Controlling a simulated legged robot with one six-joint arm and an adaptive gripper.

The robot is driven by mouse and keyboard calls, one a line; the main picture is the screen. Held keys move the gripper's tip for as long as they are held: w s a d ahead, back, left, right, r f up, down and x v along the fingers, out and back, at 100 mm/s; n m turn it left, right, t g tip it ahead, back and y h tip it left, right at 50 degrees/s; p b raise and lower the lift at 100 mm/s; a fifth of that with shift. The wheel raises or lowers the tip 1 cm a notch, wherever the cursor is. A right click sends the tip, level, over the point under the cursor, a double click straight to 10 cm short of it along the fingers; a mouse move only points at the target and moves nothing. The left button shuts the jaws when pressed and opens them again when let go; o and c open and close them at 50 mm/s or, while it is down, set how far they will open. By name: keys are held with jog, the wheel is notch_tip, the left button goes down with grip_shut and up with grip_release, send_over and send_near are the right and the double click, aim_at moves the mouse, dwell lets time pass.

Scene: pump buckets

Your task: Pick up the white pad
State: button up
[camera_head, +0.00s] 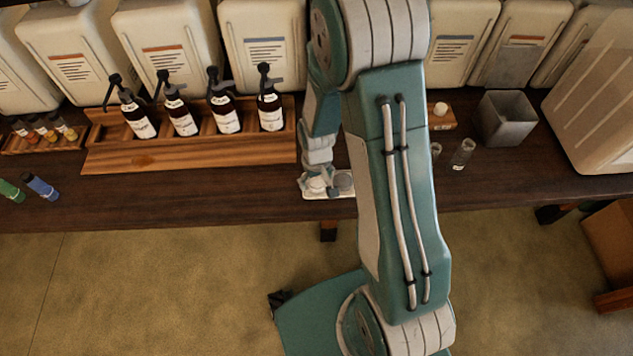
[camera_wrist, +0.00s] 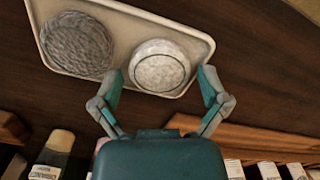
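The white pad (camera_wrist: 160,66) is a round, pale disc on a small cream tray (camera_wrist: 203,42), which lies on the dark wooden table. A grey, rough round pad (camera_wrist: 76,45) lies beside it on the same tray. My gripper (camera_wrist: 161,78) is open, with one finger to each side of the white pad in the wrist view and a visible gap on both sides. I cannot tell how high the fingertips are above the tray. In the head view, my arm and gripper partly cover the tray (camera_head: 313,194) near the table's front edge.
Several dark pump bottles (camera_head: 182,119) stand in a wooden rack (camera_head: 190,156) left of the tray. Glass vials (camera_head: 463,154) and a grey metal bin (camera_head: 505,118) stand to the right. Large white canisters (camera_head: 262,45) line the back. Bare table lies left of the tray.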

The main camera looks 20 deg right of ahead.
jog(key=shift+c, duration=1.4)
jog(key=shift+r, duration=0.15)
